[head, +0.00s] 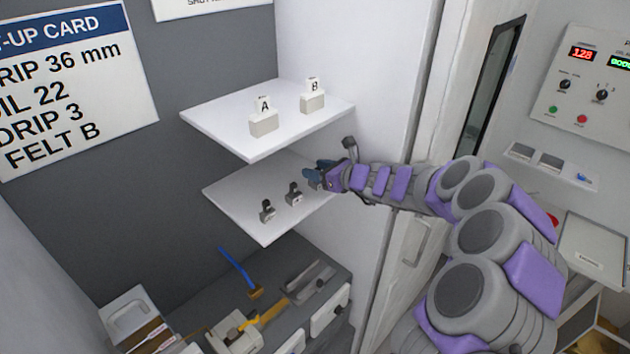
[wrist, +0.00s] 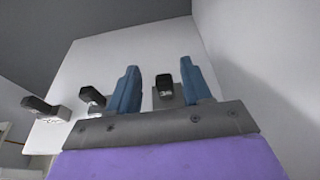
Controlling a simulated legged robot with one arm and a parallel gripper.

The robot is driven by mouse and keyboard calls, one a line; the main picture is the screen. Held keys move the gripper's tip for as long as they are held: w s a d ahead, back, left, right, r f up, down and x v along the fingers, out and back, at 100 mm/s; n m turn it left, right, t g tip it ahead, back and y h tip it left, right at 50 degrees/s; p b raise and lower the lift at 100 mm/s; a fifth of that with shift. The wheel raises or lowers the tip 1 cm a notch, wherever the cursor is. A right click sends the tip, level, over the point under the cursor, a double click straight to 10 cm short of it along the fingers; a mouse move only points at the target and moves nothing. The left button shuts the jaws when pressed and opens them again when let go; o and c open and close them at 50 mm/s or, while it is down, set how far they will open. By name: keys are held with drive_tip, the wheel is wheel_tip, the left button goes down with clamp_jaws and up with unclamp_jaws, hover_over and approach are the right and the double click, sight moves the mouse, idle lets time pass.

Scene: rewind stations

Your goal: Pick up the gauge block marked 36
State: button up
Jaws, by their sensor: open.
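Small dark gauge blocks stand on grey bases on the lower white shelf (head: 240,205). In the head view one is at the left (head: 267,210) and another in the middle (head: 293,195). A third is partly hidden beside my gripper (head: 320,174). My gripper is open at the shelf's right end. In the wrist view the right block (wrist: 163,92) shows between the blue fingers (wrist: 163,82), apart from both. The middle block (wrist: 92,96) and left block (wrist: 42,107) are left of the fingers. The marks are too small to read, so I cannot tell which is 36.
An upper shelf (head: 210,115) with felt blocks A (head: 264,121) and B (head: 312,103) hangs above. A white side wall (head: 385,110) is close on the right. A set-up card (head: 70,90) reads "36 mm". Tools lie on the bench below.

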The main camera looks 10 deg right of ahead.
drive_tip(key=shift+w+a+f, duration=0.1)
drive_tip(key=shift+w+f, duration=0.15)
drive_tip(key=shift+w, duration=0.2)
drive_tip(key=shift+d+r, duration=0.1)
drive_tip(key=shift+d, duration=0.15)
drive_tip(key=shift+c, duration=0.5)
drive_tip(key=shift+a, duration=0.3)
drive_tip(key=c, duration=0.6)
clamp_jaws()
drive_tip(key=shift+d, duration=0.1)
